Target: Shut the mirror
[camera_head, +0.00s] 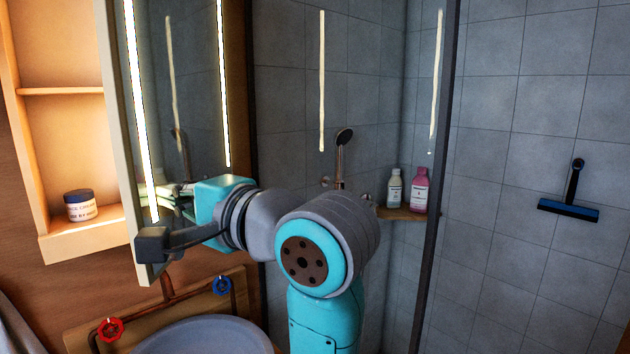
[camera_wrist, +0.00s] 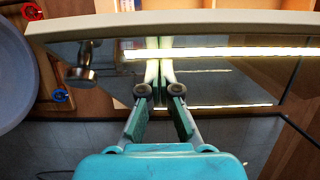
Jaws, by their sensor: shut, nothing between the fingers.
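The mirror (camera_head: 190,90) is a tall door with a pale edge and bright light strips. It stands swung out from the wooden cabinet (camera_head: 70,155), whose shelves show open to its left. In the wrist view the mirror (camera_wrist: 225,80) spans the frame and reflects a light strip and my fingers. My gripper (camera_head: 173,190) is in front of the mirror's lower part, fingers toward the glass. In the wrist view my gripper (camera_wrist: 159,80) is shut and empty, its tips at or very close to the glass; I cannot tell whether they touch.
A jar (camera_head: 80,205) stands on the lower cabinet shelf. Below are a basin (camera_head: 205,335) and red (camera_head: 110,329) and blue (camera_head: 222,285) tap handles. A dark shower frame (camera_head: 438,170) stands to the right, with bottles (camera_head: 393,190) on a corner shelf behind it.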

